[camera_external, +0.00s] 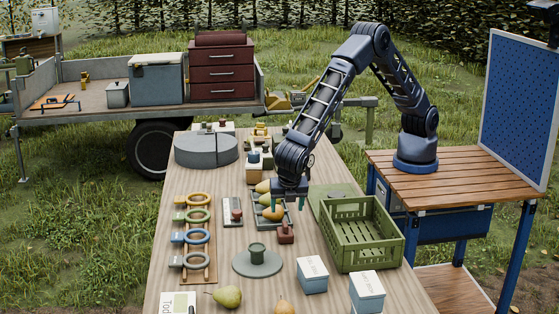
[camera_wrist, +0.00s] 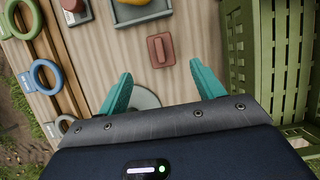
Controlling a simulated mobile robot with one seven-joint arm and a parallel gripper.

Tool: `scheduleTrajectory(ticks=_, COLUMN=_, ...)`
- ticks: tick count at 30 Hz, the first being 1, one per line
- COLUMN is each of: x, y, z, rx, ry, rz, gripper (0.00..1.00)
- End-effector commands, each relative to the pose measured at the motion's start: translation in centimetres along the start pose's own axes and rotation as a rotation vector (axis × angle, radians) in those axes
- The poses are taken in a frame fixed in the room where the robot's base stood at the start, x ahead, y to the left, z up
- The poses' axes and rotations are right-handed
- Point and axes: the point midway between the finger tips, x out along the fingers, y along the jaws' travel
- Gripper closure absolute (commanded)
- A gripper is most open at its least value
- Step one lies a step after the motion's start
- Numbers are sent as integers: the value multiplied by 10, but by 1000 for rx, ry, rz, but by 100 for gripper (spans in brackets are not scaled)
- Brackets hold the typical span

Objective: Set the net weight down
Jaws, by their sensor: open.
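A small dark red block with a raised handle, which looks like the net weight (camera_external: 286,236), stands upright on the wooden table between the pear tray and the round grey plate. In the wrist view the red block (camera_wrist: 161,50) shows whole, just beyond the fingertips and centred between them. My gripper (camera_external: 288,202) points down above the table near the block. Its teal fingers (camera_wrist: 161,70) are spread wide, with nothing between them. The block appears apart from both fingers.
A green slatted crate (camera_external: 370,258) stands right of the block. The pear tray (camera_wrist: 143,16) lies just behind it, and the grey plate (camera_external: 240,266) in front. Coloured rings (camera_external: 196,237) line a board at left. Two white-topped boxes (camera_external: 313,279) stand at the front right.

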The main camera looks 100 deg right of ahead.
Motion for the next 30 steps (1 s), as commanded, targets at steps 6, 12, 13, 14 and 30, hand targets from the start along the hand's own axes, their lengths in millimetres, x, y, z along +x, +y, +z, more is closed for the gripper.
scheduleTrajectory(ticks=6, x=-10, y=2, z=18, rx=32, ry=12, rz=1, gripper=33)
scheduleTrajectory(ticks=12, x=-47, y=0, z=85, rx=159, ry=60, rz=3, gripper=33)
scheduleTrajectory(ticks=13, x=-53, y=-2, z=97, rx=184, ry=69, rz=2, gripper=33)
scheduleTrajectory(ticks=14, x=-59, y=-3, z=109, rx=206, ry=78, rz=3, gripper=33)
scheduleTrajectory(ticks=30, x=-129, y=-68, z=305, rx=622, ry=227, rz=2, gripper=33)
